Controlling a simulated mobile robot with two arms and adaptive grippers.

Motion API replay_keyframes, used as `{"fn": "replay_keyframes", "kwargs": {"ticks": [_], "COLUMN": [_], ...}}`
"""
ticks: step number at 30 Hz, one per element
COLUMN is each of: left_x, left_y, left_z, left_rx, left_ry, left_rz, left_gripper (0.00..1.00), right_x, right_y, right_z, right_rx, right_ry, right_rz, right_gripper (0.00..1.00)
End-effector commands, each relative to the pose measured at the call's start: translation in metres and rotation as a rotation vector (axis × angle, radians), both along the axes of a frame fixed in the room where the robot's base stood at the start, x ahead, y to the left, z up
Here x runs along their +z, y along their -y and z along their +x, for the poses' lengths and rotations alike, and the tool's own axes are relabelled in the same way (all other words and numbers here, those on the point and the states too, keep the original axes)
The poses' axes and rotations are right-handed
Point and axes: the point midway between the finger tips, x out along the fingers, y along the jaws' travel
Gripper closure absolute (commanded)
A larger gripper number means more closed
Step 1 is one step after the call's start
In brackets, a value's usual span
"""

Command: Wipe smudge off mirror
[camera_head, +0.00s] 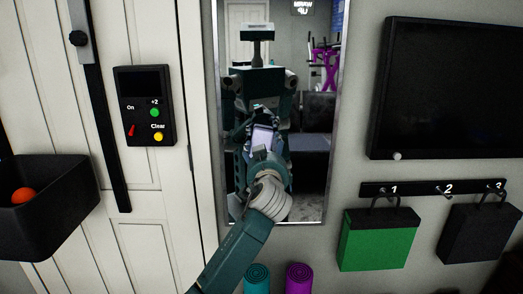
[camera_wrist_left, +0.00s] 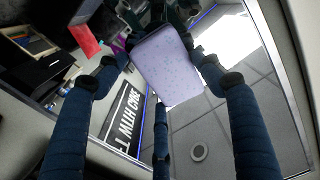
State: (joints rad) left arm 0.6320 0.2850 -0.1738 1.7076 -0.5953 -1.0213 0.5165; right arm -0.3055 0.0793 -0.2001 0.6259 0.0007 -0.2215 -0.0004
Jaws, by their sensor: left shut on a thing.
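The mirror (camera_head: 310,150) is a tall panel in a thin metal frame on the wall, and it reflects my own body and the room. My left gripper (camera_head: 262,135) is raised in front of its middle, shut on a pale lavender speckled cloth or pad (camera_head: 265,136). In the left wrist view the pad (camera_wrist_left: 168,65) sits between the dark blue fingers, with the mirror (camera_wrist_left: 235,100) behind it. I cannot tell whether the pad touches the glass. No smudge can be made out; the arm and pad cover part of the mirror. My right gripper is not in view.
Left are a white door with a button panel (camera_head: 145,105) and a black bin (camera_head: 45,215) holding an orange ball. Right are a dark screen (camera_head: 450,90) and a numbered hook rail with a green bag (camera_head: 378,245) and a black one. Teal and purple rolls (camera_head: 298,278) stand below.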

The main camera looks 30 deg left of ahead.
Motion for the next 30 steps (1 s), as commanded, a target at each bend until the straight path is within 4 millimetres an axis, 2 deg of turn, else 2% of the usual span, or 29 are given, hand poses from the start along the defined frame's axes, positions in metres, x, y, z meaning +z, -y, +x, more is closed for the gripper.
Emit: {"fn": "replay_keyframes", "kwargs": {"ticks": [9,17,30], "left_x": [-0.003,-0.003,-0.002], "left_y": [0.024,0.032,0.06], "left_z": [0.017,0.022,0.037], "left_rx": [-0.006,-0.006,-0.006], "left_ry": [0.001,0.001,0.001], "left_rz": [-0.003,-0.002,-0.002], "left_gripper": [0.57,0.57,0.57], "right_x": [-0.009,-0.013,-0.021], "right_y": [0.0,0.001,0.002], "right_z": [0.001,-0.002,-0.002], "right_rx": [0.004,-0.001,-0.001], "right_ry": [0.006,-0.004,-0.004], "right_rz": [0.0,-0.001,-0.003], "right_gripper": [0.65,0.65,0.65]}}
